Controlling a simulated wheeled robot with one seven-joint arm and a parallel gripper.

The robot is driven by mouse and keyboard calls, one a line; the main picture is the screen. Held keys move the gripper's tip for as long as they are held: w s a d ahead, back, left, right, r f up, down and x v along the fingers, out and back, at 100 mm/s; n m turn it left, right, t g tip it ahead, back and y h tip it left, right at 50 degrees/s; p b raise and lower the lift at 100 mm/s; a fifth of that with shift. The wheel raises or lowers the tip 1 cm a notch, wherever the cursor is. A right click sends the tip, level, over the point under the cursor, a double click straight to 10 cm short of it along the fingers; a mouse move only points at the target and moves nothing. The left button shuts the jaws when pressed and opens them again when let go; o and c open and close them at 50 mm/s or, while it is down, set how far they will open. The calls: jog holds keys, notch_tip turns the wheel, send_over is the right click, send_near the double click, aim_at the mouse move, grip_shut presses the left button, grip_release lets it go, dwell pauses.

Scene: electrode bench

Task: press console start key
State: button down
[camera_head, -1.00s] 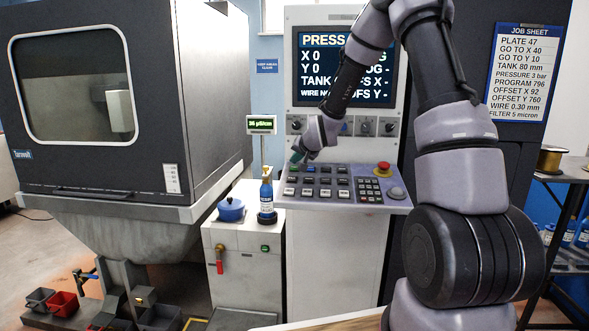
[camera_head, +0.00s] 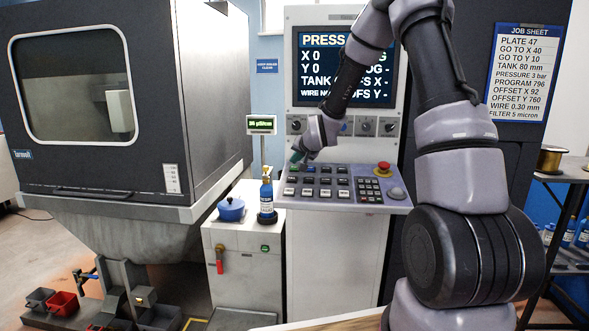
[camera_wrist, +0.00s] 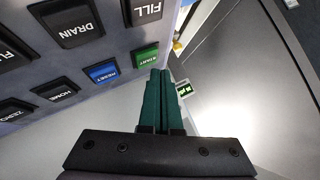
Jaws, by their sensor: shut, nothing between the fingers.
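The green START key (camera_wrist: 145,58) is on the console's sloped panel, at the end of a row beside the blue RESET key (camera_wrist: 102,72). My gripper (camera_wrist: 159,73) has its two teal fingers shut together and empty. In the wrist view the fingertips are right at the START key's edge, and its label is still visible. I cannot tell whether they touch the key. In the head view my gripper (camera_head: 296,157) is over the far left corner of the console key panel (camera_head: 335,202).
Other black keys, such as DRAIN (camera_wrist: 70,20) and FILL (camera_wrist: 143,8), are close by. A red emergency button (camera_head: 383,167) is at the panel's right. The console screen (camera_head: 345,68) stands behind.

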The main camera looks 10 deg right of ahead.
jog(key=shift+f, duration=0.1)
dwell(0.6)
jog(key=shift+f, duration=0.3)
jog(key=shift+w+f, duration=0.15)
jog(key=shift+f, duration=0.25)
dwell(0.5)
jog(key=shift+r, duration=0.1)
jog(key=shift+s+r, duration=0.2)
jog(key=shift+r, duration=0.5)
jog(key=shift+r, duration=0.1)
jog(key=shift+s+a+r, duration=0.1)
jog(key=shift+s+r, duration=0.15)
jog(key=shift+r, duration=0.95)
jog(key=shift+s+a+r, duration=0.1)
jog(key=shift+s+r, duration=0.1)
jog(key=shift+r, duration=0.95)
jog(key=shift+r, duration=0.1)
